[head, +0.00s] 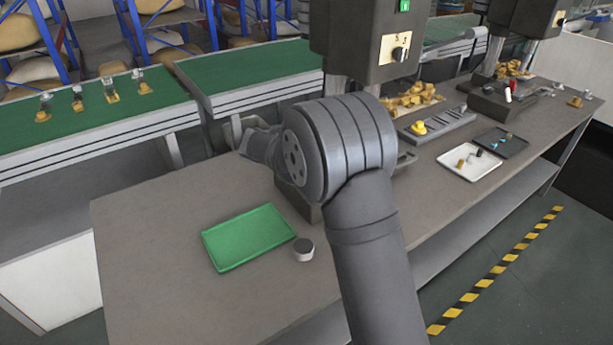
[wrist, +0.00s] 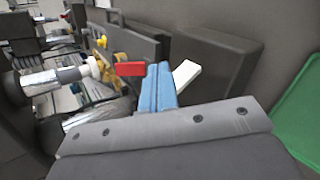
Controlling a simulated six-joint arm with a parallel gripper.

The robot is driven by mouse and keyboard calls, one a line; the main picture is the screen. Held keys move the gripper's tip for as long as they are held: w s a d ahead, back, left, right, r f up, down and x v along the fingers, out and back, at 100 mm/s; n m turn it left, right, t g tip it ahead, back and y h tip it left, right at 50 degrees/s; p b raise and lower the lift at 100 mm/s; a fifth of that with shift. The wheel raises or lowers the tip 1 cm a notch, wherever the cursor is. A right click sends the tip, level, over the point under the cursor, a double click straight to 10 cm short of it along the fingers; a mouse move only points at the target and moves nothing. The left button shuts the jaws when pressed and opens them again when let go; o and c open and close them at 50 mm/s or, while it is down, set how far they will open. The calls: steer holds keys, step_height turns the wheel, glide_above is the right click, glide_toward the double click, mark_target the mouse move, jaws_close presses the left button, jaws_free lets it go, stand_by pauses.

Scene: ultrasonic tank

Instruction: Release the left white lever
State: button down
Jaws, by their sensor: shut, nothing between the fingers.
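In the wrist view a white lever (wrist: 185,75) sticks out by a dark grey block (wrist: 225,60), tilted to the upper right. My gripper (wrist: 158,70) has blue fingers pressed together, with nothing seen between them. The white lever is just right of the fingertips in the picture; I cannot tell whether they touch. A red lever (wrist: 130,69) is just left of the fingertips. The lower end of the white lever is partly hidden behind the fingers. In the head view my arm hides both levers and the fingers.
A green tray (head: 247,237) and a small round grey-topped piece (head: 304,249) lie on the bench (head: 150,240). A drill-press-like machine (head: 370,35) stands behind my arm. White and black trays (head: 469,161) with small parts lie to the right. The bench's left front is clear.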

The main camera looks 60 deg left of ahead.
steer(key=s+a+f+n+t+y, duration=0.5)
steer(key=s, duration=0.4)
steer(key=shift+s+a+f+n+y, duration=0.3)
steer(key=shift+s+f+y, duration=0.05)
steer(key=shift+s+y, duration=0.05)
steer(key=x, duration=0.9)
steer(key=shift+w, duration=0.3)
steer(key=shift+w+d+r, duration=0.25)
steer(key=shift+d+r, duration=0.3)
steer(key=shift+d, duration=0.2)
steer(key=shift+d+r, duration=0.2)
steer(key=shift+d, duration=0.25)
steer(key=shift+d+r, duration=0.2)
steer(key=shift+d, duration=0.3)
